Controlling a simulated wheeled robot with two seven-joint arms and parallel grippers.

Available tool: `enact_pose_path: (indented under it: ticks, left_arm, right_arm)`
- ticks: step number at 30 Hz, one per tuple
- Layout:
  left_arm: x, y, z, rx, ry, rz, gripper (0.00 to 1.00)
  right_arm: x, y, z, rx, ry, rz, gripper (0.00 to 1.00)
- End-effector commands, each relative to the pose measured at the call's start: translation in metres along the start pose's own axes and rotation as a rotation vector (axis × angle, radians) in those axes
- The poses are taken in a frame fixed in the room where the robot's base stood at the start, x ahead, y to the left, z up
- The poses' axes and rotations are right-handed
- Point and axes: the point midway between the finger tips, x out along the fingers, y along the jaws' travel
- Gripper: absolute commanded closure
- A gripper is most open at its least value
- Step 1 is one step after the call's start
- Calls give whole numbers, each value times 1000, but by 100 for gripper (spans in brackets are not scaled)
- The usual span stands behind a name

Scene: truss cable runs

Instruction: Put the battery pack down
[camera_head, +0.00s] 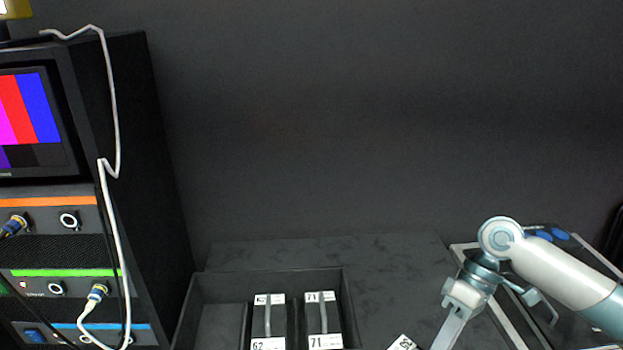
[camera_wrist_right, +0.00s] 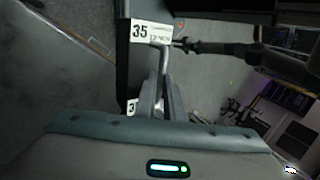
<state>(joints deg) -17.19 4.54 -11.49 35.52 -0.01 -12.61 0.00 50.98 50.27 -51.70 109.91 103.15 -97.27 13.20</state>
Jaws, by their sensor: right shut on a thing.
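My right gripper (camera_wrist_right: 166,88) is shut on the handle of a dark battery pack with a white label (camera_wrist_right: 150,32) reading 35. In the head view the gripper's finger (camera_head: 449,332) points down at the bottom edge, and only a corner of the pack's label (camera_head: 403,343) shows. The rest of that pack is cut off by the frame, so I cannot tell whether it touches a surface. Two more battery packs, labelled 62 (camera_head: 268,322) and 71 (camera_head: 323,322), stand side by side in a black bin (camera_head: 198,312). My left gripper is not in view.
The bin has an empty slot (camera_head: 220,328) left of pack 62. A dark top (camera_head: 395,260) behind and right of the bin is clear. An equipment rack (camera_head: 125,120) with a colour-bar monitor (camera_head: 30,110) and a hanging white cable (camera_head: 112,120) stands at the left.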

Motion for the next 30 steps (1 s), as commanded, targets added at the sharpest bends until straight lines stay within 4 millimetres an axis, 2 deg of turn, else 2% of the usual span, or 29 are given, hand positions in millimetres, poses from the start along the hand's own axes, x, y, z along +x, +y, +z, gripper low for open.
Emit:
enact_pose_path:
  ticks: [15, 21, 30]
  left_arm:
    - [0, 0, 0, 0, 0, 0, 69]
    - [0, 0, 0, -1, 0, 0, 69]
    - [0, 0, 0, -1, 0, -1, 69]
  right_arm:
    - [-9, -12, 3, 528, 357, 0, 100]
    - [-13, -13, 4, 631, 426, 1, 100]
    - [-6, -26, -10, 611, 414, 1, 100]
